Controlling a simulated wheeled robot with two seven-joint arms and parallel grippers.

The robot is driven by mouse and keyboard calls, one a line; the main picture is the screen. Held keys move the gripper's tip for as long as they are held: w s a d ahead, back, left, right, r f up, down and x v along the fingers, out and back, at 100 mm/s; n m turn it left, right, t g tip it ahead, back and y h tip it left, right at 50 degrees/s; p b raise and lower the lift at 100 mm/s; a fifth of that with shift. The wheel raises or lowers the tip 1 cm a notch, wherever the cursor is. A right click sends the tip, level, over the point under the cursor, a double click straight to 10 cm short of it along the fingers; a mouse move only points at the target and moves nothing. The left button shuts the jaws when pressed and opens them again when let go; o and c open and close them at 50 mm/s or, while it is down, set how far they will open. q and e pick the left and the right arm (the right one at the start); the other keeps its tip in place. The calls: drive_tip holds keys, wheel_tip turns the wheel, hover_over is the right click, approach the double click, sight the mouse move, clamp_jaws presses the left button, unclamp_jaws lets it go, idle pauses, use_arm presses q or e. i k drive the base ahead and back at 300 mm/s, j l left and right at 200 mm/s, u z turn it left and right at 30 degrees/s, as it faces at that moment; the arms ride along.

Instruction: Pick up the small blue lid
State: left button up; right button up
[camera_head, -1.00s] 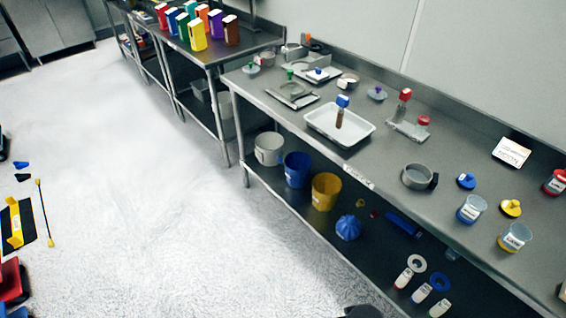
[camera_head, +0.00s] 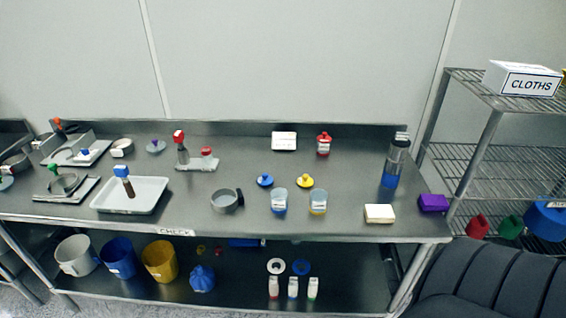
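The small blue lid (camera_head: 265,180) lies on the steel table (camera_head: 360,180), a little right of the table's middle. It is round with a raised knob on top. A yellow lid (camera_head: 305,181) of like shape lies to its right. A clear cup with blue contents (camera_head: 279,203) stands just in front of it, and a cup with yellow contents (camera_head: 318,203) stands to the right of that cup. Neither of my grippers is in view.
A grey ring sieve (camera_head: 226,201) sits left of the lid. A white tray (camera_head: 152,182) stands farther left, a red-lidded jar (camera_head: 323,146) behind. At right are a dark bottle (camera_head: 394,163), a cream block (camera_head: 379,214) and a purple box (camera_head: 433,203).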

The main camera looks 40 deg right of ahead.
sight(264, 179)
drive_tip(key=z, duration=1.15)
